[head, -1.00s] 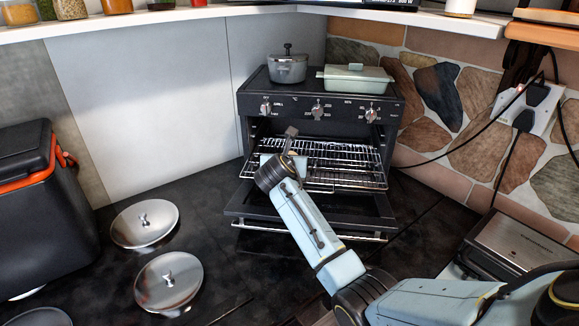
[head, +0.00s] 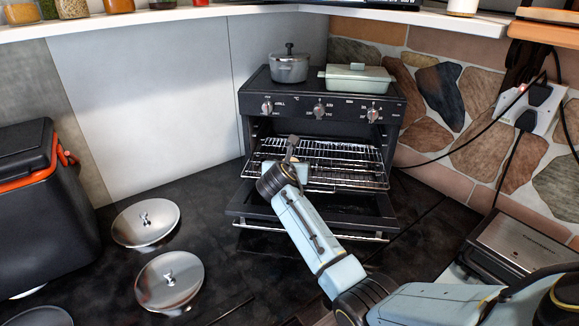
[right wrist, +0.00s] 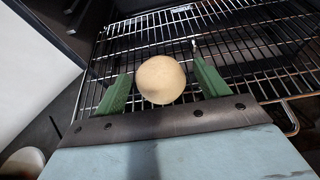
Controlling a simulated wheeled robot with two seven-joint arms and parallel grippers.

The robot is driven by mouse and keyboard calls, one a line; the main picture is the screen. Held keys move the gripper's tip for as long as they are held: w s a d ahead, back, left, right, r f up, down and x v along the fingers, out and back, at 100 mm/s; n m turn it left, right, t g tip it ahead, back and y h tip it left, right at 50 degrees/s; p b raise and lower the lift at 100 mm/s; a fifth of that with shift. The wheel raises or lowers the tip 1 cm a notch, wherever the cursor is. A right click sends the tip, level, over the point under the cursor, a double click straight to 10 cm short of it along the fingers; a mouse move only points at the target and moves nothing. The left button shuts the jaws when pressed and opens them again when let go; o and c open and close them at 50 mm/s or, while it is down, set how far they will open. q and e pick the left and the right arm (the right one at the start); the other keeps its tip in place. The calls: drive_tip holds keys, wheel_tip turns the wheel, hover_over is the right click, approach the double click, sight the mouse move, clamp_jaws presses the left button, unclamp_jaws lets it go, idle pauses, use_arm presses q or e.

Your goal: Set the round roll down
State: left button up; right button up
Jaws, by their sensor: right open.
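The round roll (right wrist: 161,80) is a pale tan ball in the right wrist view, seen over the wire oven rack (right wrist: 255,45). It appears to rest on the rack's bars. My right gripper (right wrist: 160,66) is open, with one green finger on each side of the roll and gaps visible at both sides. In the head view my right gripper (head: 291,146) reaches over the pulled-out rack (head: 350,177) of the small black oven (head: 322,93). The roll cannot be made out there. My left gripper is out of view.
The oven door (head: 340,213) hangs open below the rack. A grey pot (head: 289,67) and a pale lidded dish (head: 357,79) stand on the oven. Metal lids (head: 168,281) lie on the dark counter at left, beside a black cooler box (head: 40,215). A grill (head: 520,250) stands at right.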

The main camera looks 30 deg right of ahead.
drive_tip(key=shift+r, duration=0.2)
drive_tip(key=p+v, duration=0.1)
drive_tip(key=v, duration=1.1)
